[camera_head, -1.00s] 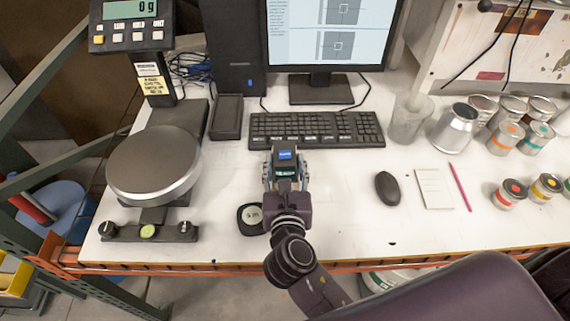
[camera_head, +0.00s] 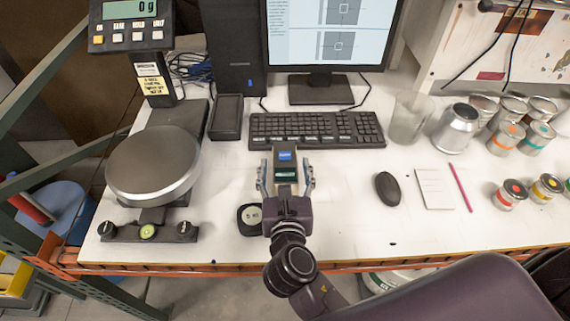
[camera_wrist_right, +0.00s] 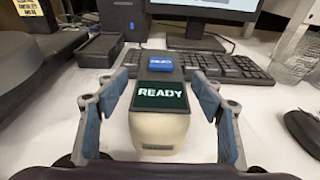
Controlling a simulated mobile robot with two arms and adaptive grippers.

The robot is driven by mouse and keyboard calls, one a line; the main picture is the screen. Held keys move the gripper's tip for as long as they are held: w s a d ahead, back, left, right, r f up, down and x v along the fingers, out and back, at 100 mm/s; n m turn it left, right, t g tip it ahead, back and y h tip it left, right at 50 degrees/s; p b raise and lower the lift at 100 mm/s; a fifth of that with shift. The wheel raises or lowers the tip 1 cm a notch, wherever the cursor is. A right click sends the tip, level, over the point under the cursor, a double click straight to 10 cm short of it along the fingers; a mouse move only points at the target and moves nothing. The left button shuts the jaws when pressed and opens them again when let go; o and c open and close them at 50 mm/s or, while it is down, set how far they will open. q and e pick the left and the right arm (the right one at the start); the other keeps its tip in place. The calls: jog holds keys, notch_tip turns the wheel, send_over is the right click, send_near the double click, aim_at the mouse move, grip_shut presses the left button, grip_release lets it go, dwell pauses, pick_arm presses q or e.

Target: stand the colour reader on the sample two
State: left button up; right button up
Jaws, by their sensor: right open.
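The colour reader (camera_head: 286,157) is a dark device with a blue button and a green display, standing on the white bench just in front of the keyboard. In the right wrist view the reader (camera_wrist_right: 160,97) shows READY and has a cream lower body. My right gripper (camera_head: 286,174) is open, its fingers on either side of the reader with gaps. Whether a sample lies under the reader is hidden. A small black square piece with a pale round label (camera_head: 252,218) lies left of my right wrist; its label is too small to read. My left gripper is not in view.
The keyboard (camera_head: 316,129) and monitor stand behind. The scale's round plate (camera_head: 153,163) is at left. A mouse (camera_head: 388,188), notepad (camera_head: 434,188) and pink pencil (camera_head: 461,186) lie at right, near several colorant tins. Bare bench lies between reader and mouse.

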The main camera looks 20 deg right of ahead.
jog(key=b+v, duration=0.1)
jog(key=v, duration=0.9)
jog(key=shift+s+b, duration=0.35)
